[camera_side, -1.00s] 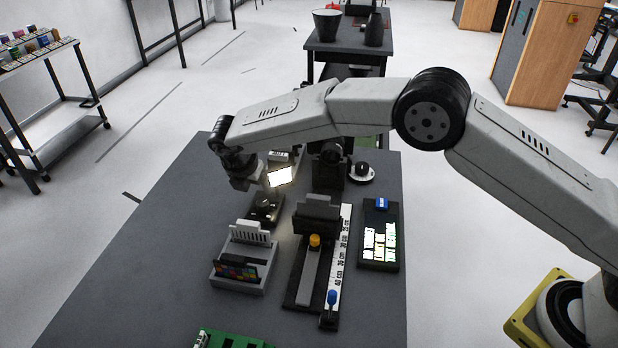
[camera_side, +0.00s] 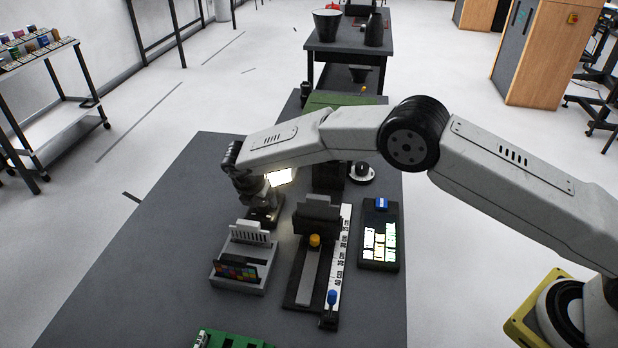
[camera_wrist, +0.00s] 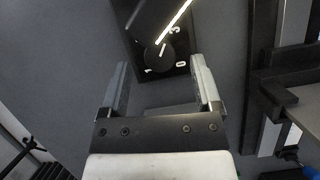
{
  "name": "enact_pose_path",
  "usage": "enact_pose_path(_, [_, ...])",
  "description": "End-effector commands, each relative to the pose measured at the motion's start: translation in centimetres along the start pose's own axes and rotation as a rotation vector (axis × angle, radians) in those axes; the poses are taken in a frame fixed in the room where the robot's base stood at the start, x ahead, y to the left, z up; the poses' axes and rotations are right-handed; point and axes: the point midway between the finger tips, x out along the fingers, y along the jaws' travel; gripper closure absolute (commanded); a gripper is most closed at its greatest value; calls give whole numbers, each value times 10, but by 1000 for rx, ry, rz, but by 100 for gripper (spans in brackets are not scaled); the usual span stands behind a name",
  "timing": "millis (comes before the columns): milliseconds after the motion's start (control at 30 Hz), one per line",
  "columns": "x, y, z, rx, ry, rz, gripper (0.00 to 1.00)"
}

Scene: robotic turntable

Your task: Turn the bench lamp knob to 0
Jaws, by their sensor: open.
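The bench lamp has a bright white panel (camera_side: 280,177) above a dark base (camera_side: 264,217) in the side view. In the wrist view its dark round knob (camera_wrist: 158,57) shows between and slightly beyond my fingertips, with a short white line on it and small white figures around it. A 0 is readable at its right; I cannot tell the knob's exact setting. My gripper (camera_wrist: 159,64) is open, its fingers on either side of the knob and apart from it. In the side view my gripper (camera_side: 257,199) is over the lamp base, its fingertips hard to make out.
A grey rack (camera_side: 243,262) with cards stands just in front of the lamp. A slider rig with a ruler (camera_side: 342,255) and a dark panel with lit tiles (camera_side: 379,240) lie to the right. The left of the table (camera_side: 165,235) is clear.

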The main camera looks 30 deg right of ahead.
Motion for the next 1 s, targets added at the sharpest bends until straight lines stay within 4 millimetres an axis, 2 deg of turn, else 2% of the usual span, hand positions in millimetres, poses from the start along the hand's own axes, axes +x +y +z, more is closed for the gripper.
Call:
enact_pose_path(200, [16, 0, 0, 0, 0, -1, 19])
enact_pose_path(567, [19, 0, 0, 0, 0, 0, 19])
enact_pose_path(800, [18, 0, 0, 0, 0, 0, 95])
enact_pose_path(833, [18, 0, 0, 0, 0, 0, 100])
enact_pose_path(1000, [18, 0, 0, -3, 0, 1, 100])
